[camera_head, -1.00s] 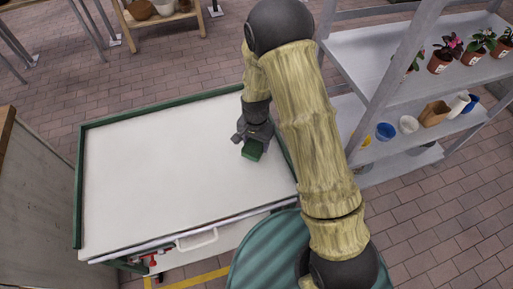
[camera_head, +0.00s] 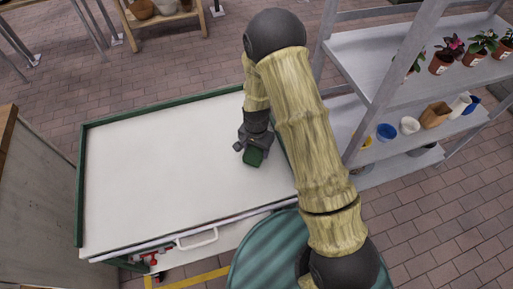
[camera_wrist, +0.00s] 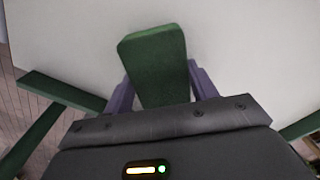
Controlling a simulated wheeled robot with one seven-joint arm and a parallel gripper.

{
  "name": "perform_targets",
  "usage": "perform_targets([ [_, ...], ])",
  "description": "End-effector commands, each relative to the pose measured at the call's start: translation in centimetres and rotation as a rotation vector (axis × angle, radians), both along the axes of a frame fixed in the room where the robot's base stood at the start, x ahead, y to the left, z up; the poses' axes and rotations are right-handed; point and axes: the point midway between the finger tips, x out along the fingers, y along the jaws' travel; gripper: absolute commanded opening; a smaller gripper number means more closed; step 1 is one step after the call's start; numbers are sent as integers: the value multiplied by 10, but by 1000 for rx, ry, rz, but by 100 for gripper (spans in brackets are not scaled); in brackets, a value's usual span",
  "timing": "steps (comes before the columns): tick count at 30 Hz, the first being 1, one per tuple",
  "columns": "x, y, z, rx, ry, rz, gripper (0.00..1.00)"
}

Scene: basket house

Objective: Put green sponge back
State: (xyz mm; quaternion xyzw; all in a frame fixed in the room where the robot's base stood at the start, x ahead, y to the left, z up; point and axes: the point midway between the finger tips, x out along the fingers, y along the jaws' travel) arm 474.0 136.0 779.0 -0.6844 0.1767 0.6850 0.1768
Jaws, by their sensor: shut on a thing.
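The green sponge (camera_head: 253,157) is between the fingers of my gripper (camera_head: 250,149), over the right part of the white tabletop (camera_head: 160,165). In the wrist view the sponge (camera_wrist: 156,62) sticks out beyond my gripper (camera_wrist: 158,88), with a purple finger on each side of it. The fingers are shut on it. Whether the sponge touches the tabletop cannot be told.
A grey shelf (camera_head: 400,85) with potted plants and cups stands to the right. The left of the tabletop is bare.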

Motion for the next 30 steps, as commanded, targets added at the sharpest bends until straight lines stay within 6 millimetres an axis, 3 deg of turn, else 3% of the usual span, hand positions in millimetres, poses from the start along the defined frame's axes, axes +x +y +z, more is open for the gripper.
perform_targets([
  [1,0,0,-3,0,0,0,33],
  [2,0,0,-2,0,0,0,61],
  [5,0,0,-2,0,0,1,79],
  [17,0,0,4,0,-1,1,79],
  [23,1,1,26,1,-4,1,79],
  [30,1,1,68,1,-4,2,79],
])
